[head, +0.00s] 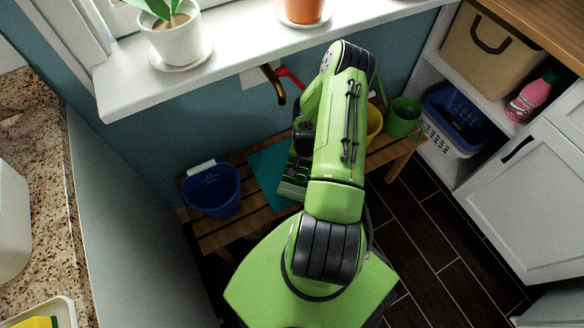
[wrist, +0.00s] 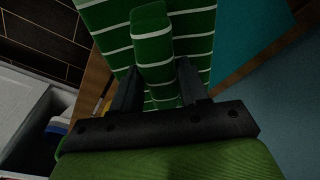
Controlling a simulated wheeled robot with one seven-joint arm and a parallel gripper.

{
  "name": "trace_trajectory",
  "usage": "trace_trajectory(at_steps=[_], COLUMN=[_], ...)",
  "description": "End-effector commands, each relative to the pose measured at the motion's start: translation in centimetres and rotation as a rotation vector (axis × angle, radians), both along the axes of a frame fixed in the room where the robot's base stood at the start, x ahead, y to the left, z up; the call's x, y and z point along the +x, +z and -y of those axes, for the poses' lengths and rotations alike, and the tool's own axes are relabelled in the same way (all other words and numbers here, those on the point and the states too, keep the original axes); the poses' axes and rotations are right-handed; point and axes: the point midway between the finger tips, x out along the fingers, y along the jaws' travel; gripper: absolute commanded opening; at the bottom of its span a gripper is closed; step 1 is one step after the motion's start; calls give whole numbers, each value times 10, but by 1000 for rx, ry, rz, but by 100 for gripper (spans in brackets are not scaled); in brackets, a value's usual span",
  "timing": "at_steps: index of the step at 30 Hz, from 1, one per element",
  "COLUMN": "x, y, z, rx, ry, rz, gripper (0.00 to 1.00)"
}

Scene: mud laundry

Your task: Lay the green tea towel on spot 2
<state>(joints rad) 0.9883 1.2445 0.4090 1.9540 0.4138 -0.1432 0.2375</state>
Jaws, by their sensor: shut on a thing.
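The green tea towel (wrist: 195,28) with thin white stripes fills the upper middle of the wrist view. My gripper (wrist: 158,70) is shut on a raised fold of it, and the rest of the towel spreads out beyond the fingers. I see no number marking spot 2. Whether the towel touches the bench or mat, I cannot tell.
A blue bucket (head: 211,192) stands on the bench's left end. A yellow bucket (head: 374,121) and a green bucket (head: 403,116) stand on the right. A brass tap (head: 272,84) juts from the wall above. The windowsill (head: 235,45) holds potted plants.

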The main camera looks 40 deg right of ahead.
Motion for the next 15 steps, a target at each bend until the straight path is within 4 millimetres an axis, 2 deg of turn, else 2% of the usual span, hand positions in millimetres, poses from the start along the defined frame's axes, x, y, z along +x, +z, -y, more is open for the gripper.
trace_trajectory(at_steps=[1, 7, 10, 12, 15], x=[0, 0, 0, 0, 1], y=[-17, -43, -63, -70, -67], z=[0, 0, 0, 0, 0], rx=[1, 0, 0, -1, -3], ry=[-2, 1, -1, 1, 3], rz=[-2, 0, -1, 0, 1], gripper=[11, 11, 11, 11, 11])
